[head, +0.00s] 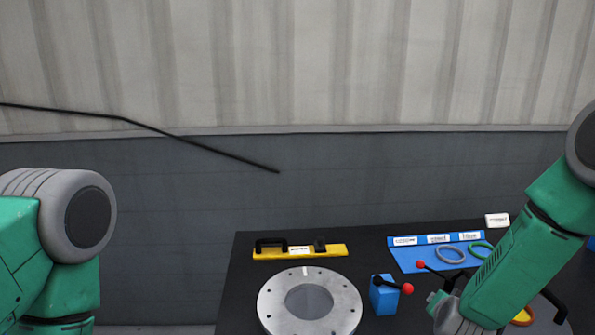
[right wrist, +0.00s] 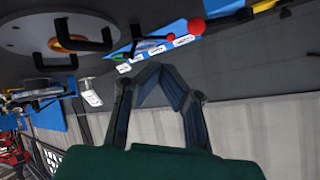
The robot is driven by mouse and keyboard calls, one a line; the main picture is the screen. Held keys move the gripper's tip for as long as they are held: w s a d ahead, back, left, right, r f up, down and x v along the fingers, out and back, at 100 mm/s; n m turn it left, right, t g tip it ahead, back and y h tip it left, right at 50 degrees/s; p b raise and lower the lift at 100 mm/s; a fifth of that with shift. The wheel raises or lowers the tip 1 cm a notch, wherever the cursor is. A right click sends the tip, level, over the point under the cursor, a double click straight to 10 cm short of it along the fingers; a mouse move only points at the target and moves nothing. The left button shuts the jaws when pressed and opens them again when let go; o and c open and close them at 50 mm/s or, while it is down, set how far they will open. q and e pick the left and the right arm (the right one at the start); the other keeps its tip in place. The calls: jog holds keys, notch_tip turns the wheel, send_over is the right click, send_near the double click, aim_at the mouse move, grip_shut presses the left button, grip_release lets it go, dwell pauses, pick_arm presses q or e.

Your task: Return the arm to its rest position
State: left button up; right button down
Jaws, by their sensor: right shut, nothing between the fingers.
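My right arm (head: 530,240) reaches down from the right edge in the head view, with its grey wrist (head: 458,318) low at the bottom edge. Its fingers cannot be made out there. In the right wrist view my right gripper (right wrist: 156,72) is shut, its fingers meeting with nothing held. My left arm (head: 60,240) is folded at the left edge, and its gripper is out of view. A round metal flange (head: 277,302) with a central recess lies on the black table (head: 245,290), left of my right wrist and apart from it.
A yellow bar (head: 270,254) with black fittings lies behind the flange. A blue box (head: 383,297) with a red-knobbed lever stands beside it. A labelled blue tray (head: 404,256) holds rings, partly behind my right arm. A grey wall (head: 180,240) stands behind the table.

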jog(key=s+a+f+n+g+y, duration=0.1)
jog(key=s+a+f+n+g, duration=0.15)
jog(key=s+f, duration=0.55)
jog(key=s+a+f+n+g+y, duration=0.1)
jog(key=s+f+n+g+y, duration=0.2)
jog(key=s, duration=0.8)
jog(key=s+f+n+g, duration=0.3)
jog(key=s+n+g, duration=0.15)
jog(key=s, duration=1.75)
notch_tip(320, 180, down, 13)
jog(key=w+a+b, duration=0.1)
jog(key=w+b, duration=0.1)
jog(key=b, duration=1.2)
jog(key=shift+w+f, duration=0.2)
jog(key=shift+w, duration=0.05)
